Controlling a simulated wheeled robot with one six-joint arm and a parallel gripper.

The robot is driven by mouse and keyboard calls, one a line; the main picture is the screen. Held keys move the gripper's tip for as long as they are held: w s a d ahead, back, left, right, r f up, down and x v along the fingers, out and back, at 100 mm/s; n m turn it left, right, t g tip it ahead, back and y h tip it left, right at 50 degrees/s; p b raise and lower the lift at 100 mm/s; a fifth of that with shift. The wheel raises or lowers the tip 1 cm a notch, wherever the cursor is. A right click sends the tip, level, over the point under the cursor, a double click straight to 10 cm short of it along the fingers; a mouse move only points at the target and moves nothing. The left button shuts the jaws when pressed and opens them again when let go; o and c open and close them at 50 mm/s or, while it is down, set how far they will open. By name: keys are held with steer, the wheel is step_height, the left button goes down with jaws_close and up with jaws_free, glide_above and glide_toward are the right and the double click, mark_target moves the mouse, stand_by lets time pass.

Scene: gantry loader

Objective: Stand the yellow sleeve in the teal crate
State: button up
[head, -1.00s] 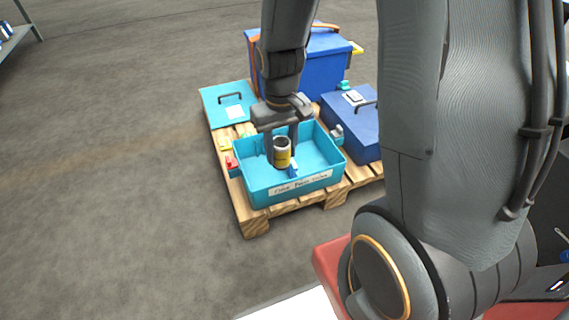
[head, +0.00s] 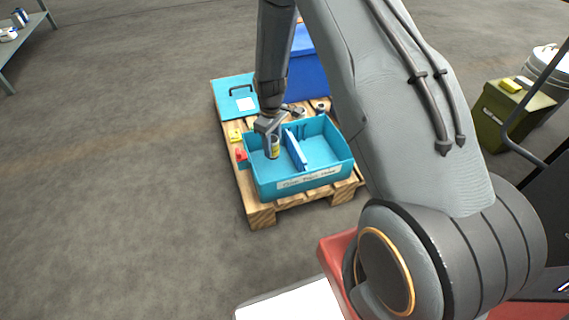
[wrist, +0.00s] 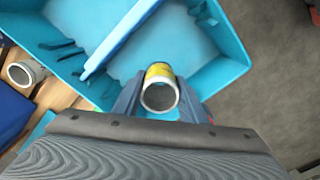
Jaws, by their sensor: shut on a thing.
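The teal crate (head: 345,169) stands on a wooden pallet, with a label on its front wall. A blue divider (head: 297,150) splits it into a left and a right compartment; it also shows in the wrist view (wrist: 120,38). My gripper (head: 272,147) is shut on the yellow sleeve (head: 275,149), over or in the left compartment. In the wrist view the sleeve (wrist: 159,72) sits between the fingers, its open grey end towards the camera. It looks roughly upright. I cannot tell whether its lower end touches the crate floor.
A red piece (head: 241,155) and a yellow piece (head: 235,135) lie left of the crate. A teal box with a handle (head: 228,94) and a tall blue box (head: 309,75) stand behind. A grey-white ring-shaped part (wrist: 26,71) lies outside the crate. The right compartment looks empty.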

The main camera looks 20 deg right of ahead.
step_height(320, 180, down, 9)
steer(key=b, duration=0.3)
steer(key=shift+r, duration=0.1)
steer(key=o, duration=1.4)
steer(key=shift+f, duration=0.2)
steer(key=shift+c, duration=0.2)
steer(key=shift+r, duration=0.1)
